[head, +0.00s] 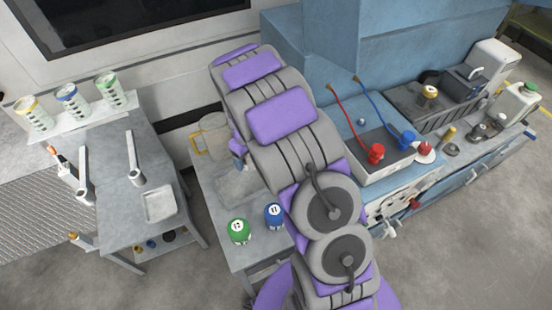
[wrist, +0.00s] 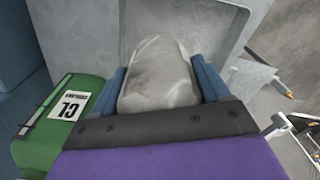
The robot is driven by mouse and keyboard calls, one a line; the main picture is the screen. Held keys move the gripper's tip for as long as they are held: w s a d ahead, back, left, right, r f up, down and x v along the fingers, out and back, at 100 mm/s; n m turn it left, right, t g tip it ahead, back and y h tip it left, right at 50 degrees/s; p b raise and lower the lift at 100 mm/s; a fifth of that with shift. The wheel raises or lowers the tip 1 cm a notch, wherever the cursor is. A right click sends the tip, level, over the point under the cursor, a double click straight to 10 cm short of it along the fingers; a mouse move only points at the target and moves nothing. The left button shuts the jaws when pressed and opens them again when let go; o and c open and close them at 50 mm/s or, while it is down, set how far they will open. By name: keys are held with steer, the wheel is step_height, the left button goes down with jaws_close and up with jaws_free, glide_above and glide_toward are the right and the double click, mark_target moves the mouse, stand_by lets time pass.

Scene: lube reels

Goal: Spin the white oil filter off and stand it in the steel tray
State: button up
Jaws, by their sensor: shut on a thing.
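My gripper (wrist: 163,80) has its two blue fingers shut on a pale, rounded thing (wrist: 160,75), which looks like the white oil filter. Its far end and underside are hidden. In the head view my gripper (head: 238,152) is mostly behind my arm, low over the middle bench, and the held thing cannot be made out. A grey steel tray (head: 238,184) lies on that bench just below it. What looks like the tray's flat floor and rim (wrist: 220,22) shows beyond the fingers in the wrist view. I cannot tell whether the held thing touches it.
A clear jug (head: 212,130) stands behind. A smaller tray (head: 160,204) lies on the left table.

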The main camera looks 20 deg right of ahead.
steer(key=shift+w+a+f+n+b, duration=0.15)
steer(key=shift+a+f+b, duration=0.1)
steer(key=shift+a, duration=0.4)
steer(key=shift+w+a+f+n+b, duration=0.1)
steer(key=shift+a+f+n, duration=0.1)
steer(key=shift+a, duration=0.4)
steer(key=shift+d+f, duration=0.25)
steer(key=shift+f, duration=0.45)
steer(key=shift+s+a+f+b, duration=0.1)
steer(key=shift+a+f+b, duration=0.15)
steer(key=shift+f, duration=0.35)
steer(key=shift+w+a+f+b, duration=0.1)
steer(key=shift+a+f+b, duration=0.15)
steer(key=shift+f, duration=0.4)
steer(key=shift+s+a+f+b, duration=0.1)
steer(key=shift+a+f+b, duration=0.15)
steer(key=shift+f, duration=0.35)
steer(key=shift+d+f, duration=0.3)
steer(key=shift+f, duration=0.4)
steer(key=shift+d+f, duration=0.3)
steer(key=shift+f, duration=0.4)
steer(key=shift+a+f, duration=0.1)
steer(key=shift+f, duration=0.15)
steer(key=shift+a, duration=0.35)
steer(key=shift+d+f, duration=0.25)
steer(key=shift+d, duration=0.05)
